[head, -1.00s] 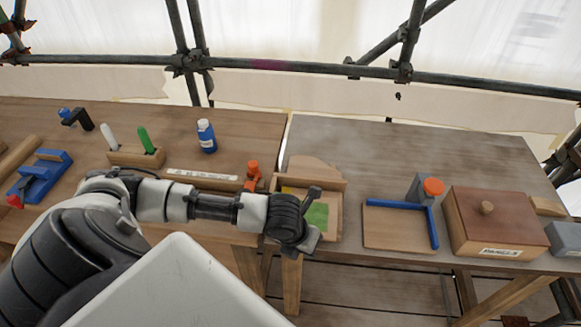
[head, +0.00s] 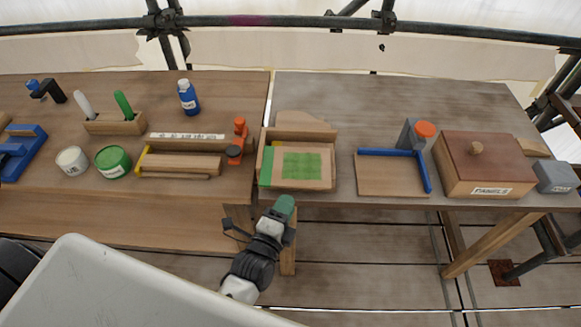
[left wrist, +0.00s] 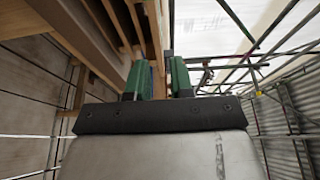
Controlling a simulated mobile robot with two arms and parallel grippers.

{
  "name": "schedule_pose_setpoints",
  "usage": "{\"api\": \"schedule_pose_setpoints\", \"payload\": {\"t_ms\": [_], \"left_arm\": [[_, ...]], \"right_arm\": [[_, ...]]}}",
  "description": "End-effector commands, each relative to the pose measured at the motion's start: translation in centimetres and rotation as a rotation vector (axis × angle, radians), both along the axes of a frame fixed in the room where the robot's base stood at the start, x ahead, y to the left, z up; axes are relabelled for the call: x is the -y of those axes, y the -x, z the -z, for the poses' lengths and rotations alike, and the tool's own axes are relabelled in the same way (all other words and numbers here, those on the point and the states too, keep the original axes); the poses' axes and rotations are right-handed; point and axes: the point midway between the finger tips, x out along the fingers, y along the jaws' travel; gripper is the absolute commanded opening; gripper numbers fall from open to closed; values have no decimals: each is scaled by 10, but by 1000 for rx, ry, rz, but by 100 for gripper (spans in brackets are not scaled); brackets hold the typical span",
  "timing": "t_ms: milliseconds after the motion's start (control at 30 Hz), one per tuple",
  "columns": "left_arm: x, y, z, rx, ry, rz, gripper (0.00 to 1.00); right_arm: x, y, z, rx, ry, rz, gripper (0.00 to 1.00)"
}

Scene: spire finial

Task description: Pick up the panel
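A light wooden panel with a green square (head: 301,166) lies in the wooden tray (head: 303,134) near the front edge of the right-hand table. A green strip shows at the tray's left side. A brown-lidded box marked PANELS (head: 490,163) stands shut at the right; its inside is hidden. My left gripper (head: 284,205) is just in front of the table edge, below the tray in the picture and apart from the panel. In the left wrist view its two green fingers (left wrist: 160,80) stand apart with nothing between them. My right gripper is not in view.
A board with a blue L-shaped fence (head: 396,177) and an orange-topped grey block (head: 418,134) lie right of the tray. An orange clamp (head: 238,140) and wooden strips (head: 180,163) are left. The right-hand table's back is clear.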

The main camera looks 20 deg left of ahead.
Motion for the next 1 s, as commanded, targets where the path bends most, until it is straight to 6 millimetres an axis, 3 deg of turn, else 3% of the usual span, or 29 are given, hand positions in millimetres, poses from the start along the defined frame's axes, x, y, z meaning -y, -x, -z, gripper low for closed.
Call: {"api": "schedule_pose_setpoints", "payload": {"t_ms": [100, 367, 633, 967, 1000], "left_arm": [[2, -21, -2, 2, -1, 1, 22], [4, -41, -1, 0, -1, 3, 22], [6, -78, 1, 1, -2, 4, 22], [7, -85, 3, 0, -1, 4, 22], [7, -84, 3, 0, -1, 4, 16]], "right_arm": [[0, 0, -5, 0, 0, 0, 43], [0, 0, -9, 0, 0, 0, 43], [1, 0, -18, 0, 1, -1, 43], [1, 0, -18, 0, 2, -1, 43], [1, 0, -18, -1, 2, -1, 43]]}}
